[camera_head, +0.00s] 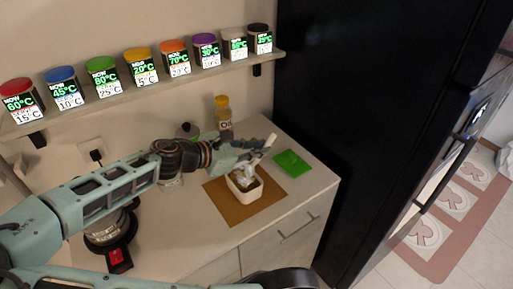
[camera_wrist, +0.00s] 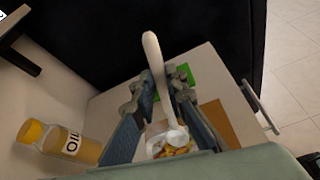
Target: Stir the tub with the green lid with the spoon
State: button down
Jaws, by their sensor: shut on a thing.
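The white tub (camera_head: 246,193) stands uncovered on a brown mat (camera_head: 222,204) on the counter. Its mixed white, orange and yellow contents (camera_wrist: 165,151) show in the wrist view. The green lid (camera_head: 292,163) lies flat on the counter to the right of the tub, apart from it. My gripper (camera_head: 255,151) is above the tub and shut on the white spoon (camera_wrist: 153,50). In the wrist view the handle sticks out past my fingertips (camera_wrist: 160,88). The spoon's bowl end (camera_wrist: 177,137) is low, at the tub's contents; I cannot tell how deep. My fingers hide part of the tub.
An oil bottle (camera_head: 223,113) stands behind the tub near the wall. A shelf (camera_head: 200,71) with several coloured-lid dispensers runs above. A black fridge (camera_head: 350,110) bounds the counter on the right. A black-based appliance with a red switch (camera_head: 118,258) is at the left.

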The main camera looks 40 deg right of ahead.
aim_at(255, 161)
jog(key=shift+w+a+f+b, duration=0.25)
jog(key=shift+a+f, duration=0.1)
jog(key=shift+f, duration=0.55)
jog(key=shift+w+a+f+b, duration=0.2)
jog(key=shift+w+a+f, duration=0.15)
jog(key=shift+f, duration=0.5)
jog(key=shift+w+a+f+b, duration=0.25)
jog(key=shift+a+f, duration=0.15)
jog(key=shift+f, duration=0.5)
jog(key=shift+s, duration=0.15)
